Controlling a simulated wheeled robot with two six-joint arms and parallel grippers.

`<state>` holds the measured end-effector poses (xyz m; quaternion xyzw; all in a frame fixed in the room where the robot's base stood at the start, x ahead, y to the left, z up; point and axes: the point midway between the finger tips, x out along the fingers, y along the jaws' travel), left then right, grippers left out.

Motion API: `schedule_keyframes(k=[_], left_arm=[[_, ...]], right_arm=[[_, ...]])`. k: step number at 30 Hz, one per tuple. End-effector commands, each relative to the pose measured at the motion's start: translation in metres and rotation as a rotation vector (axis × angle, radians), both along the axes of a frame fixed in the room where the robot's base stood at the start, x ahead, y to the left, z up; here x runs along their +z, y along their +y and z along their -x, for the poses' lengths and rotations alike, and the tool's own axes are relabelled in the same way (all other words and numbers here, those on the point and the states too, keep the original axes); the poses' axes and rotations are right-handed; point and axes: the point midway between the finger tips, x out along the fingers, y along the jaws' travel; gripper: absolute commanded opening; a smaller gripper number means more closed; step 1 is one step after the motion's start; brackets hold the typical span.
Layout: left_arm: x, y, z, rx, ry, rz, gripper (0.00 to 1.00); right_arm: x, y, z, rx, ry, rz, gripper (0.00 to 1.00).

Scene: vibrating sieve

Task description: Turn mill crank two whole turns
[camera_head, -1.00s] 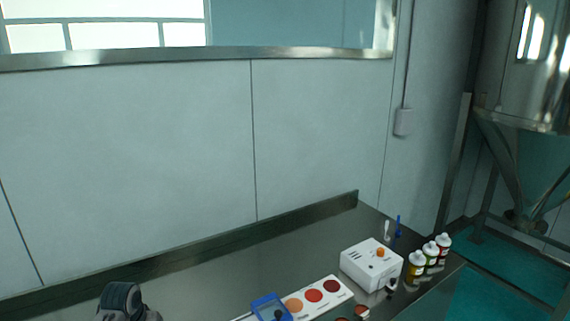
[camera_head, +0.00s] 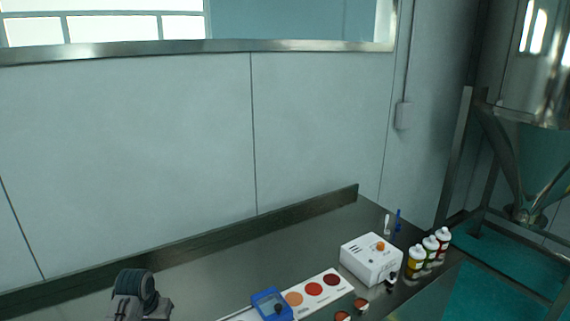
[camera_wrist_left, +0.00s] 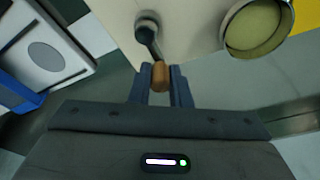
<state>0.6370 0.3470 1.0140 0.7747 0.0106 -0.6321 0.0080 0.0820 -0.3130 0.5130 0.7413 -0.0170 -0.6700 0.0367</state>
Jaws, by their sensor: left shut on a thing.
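In the left wrist view the mill crank shows as a dark arm (camera_wrist_left: 150,42) running from a round hub (camera_wrist_left: 146,22) to a brown wooden knob (camera_wrist_left: 161,77). The hub sits on a pale beige body (camera_wrist_left: 188,30), seen only in part. My left gripper (camera_wrist_left: 161,92) is shut on the knob, one finger on each side. The mill and crank do not show in the head view. There, a dark grey jointed part (camera_head: 140,293), which looks like my left arm, stands at the bottom left. My right gripper is in neither view.
A round container with yellowish contents (camera_wrist_left: 256,27) is close beside the crank. The head view shows a white box (camera_head: 371,262), bottles (camera_head: 429,252), a blue-framed device (camera_head: 271,304) and a colour card (camera_head: 328,281) on the steel bench. The bench's back middle is clear.

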Motion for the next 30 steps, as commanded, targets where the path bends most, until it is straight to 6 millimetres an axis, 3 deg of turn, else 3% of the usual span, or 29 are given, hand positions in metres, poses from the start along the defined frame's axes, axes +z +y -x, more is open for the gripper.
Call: schedule_keyframes(k=[30], left_arm=[[-0.001, -0.019, -0.003, 0.0, 0.005, 0.001, 0.06]], right_arm=[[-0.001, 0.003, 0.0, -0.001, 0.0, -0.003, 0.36]])
